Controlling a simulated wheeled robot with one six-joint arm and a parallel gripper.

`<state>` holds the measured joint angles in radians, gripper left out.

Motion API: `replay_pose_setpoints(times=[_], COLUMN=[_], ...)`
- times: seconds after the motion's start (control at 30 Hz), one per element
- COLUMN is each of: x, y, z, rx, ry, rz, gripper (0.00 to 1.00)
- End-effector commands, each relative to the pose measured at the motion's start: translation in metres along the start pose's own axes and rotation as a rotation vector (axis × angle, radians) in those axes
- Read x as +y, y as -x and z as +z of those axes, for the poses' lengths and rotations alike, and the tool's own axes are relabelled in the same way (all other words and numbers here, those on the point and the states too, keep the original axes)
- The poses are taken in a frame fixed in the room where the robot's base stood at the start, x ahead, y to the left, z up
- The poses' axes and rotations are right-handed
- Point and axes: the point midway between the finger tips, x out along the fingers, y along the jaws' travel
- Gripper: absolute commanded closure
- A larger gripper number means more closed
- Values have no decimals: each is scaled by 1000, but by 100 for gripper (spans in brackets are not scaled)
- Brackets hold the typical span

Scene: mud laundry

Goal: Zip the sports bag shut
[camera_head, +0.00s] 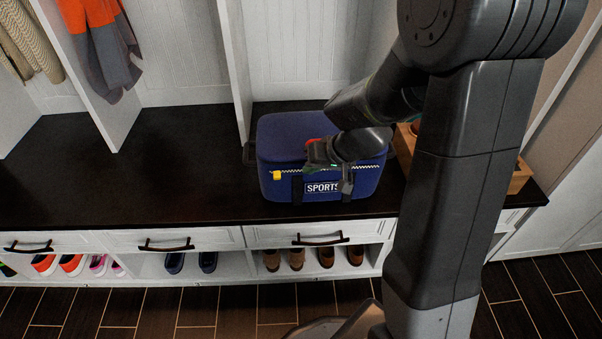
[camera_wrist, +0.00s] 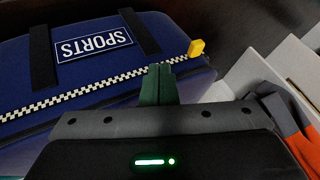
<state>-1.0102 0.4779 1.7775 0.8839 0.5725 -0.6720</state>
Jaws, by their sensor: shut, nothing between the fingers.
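The blue sports bag (camera_head: 275,137) stands on the dark bench top, with a "SPORTS" label on its front. A black-and-white checked zip strip (camera_wrist: 95,93) runs along its front. The yellow zip pull (camera_head: 277,175) is at the left end of the strip in the head view; in the wrist view the pull (camera_wrist: 197,48) is at the right. My gripper (camera_head: 346,184) is in front of the bag, right of the pull in the head view. Its green fingers (camera_wrist: 160,70) are shut and empty, apart from the pull. My arm hides part of the bag's top and right side.
The dark bench top (camera_head: 130,170) is clear to the left of the bag. A wooden box (camera_head: 520,178) stands to the right, partly behind my arm. White dividers (camera_head: 236,70) rise behind. Drawers and shoes are below the bench.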

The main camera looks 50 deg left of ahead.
Motion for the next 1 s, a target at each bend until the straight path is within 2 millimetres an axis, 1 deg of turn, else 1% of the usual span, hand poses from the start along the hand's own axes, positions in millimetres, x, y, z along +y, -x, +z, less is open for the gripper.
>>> replay_pose_setpoints(times=[0.03, 0.2, 0.3, 0.4, 0.53, 1.0], x=[-1, -1, 0, 0, 0, 0], y=[14, 45, 57, 64, 68, 67], z=[-2, -1, -1, 0, 0, 0], rx=[2, 2, 0, 0, -2, -2], ry=[0, -1, -1, -2, -2, -1], rz=[1, 1, 1, 0, 0, 0], gripper=[100, 100, 100, 100, 100, 100])
